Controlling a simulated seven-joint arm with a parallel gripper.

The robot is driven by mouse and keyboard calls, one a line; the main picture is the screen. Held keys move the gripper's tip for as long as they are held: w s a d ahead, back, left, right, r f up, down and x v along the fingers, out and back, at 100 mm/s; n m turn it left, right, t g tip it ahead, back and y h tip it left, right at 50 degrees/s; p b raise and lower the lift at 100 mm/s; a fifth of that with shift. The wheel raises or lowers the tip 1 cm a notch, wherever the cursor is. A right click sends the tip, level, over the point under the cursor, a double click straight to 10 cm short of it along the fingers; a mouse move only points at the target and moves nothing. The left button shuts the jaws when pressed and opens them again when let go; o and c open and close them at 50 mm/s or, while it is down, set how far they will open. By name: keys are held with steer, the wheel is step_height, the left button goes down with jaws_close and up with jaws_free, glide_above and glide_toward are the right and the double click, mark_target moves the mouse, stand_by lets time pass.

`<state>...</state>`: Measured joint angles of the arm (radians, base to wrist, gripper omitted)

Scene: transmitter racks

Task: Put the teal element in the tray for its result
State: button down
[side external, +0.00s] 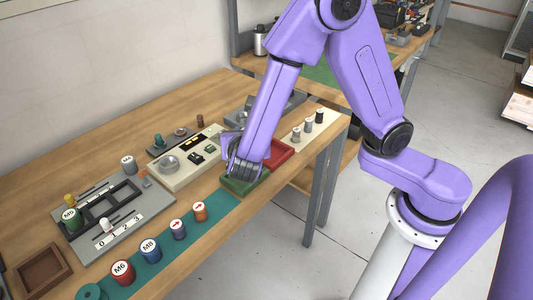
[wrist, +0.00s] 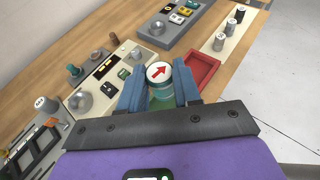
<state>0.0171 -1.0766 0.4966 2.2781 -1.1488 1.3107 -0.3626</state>
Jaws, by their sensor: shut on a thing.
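My gripper (side external: 243,172) is low over the green tray (side external: 238,189) at the bench's front edge. In the wrist view its two blue-grey fingers (wrist: 159,92) are shut on the teal element (wrist: 160,88), a short cylinder with a white top and red arrow. The element is hidden behind the fingers in the side view. I cannot tell whether it touches the tray floor. The red tray (side external: 281,153) lies just beyond the green one and looks empty in the wrist view (wrist: 203,70). The cream tester panel (side external: 185,168) with a round metal dish (side external: 168,163) stands left of my gripper.
A grey rack (side external: 130,222) holds pegs and a green M9 element (side external: 71,216). Several labelled elements, including M6 (side external: 122,272) and M8 (side external: 150,249), stand on the teal mat (side external: 190,240). Grey pegs stand on a pale strip (side external: 300,140) beyond the red tray. A brown box (side external: 42,269) is front left.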

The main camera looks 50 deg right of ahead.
steer(key=s+d+m+g+h, duration=0.2)
steer(key=s+d+m+g, duration=0.1)
steer(key=s+d, duration=0.85)
glide_above(272, 147)
steer(key=s+a, duration=0.4)
steer(key=f, duration=1)
steer(key=shift+w+a, duration=0.2)
steer(key=shift+w, duration=0.05)
steer(key=shift+w+f, duration=0.1)
steer(key=shift+f, duration=1.55)
steer(key=shift+f, duration=0.1)
steer(key=c, duration=0.8)
jaws_free()
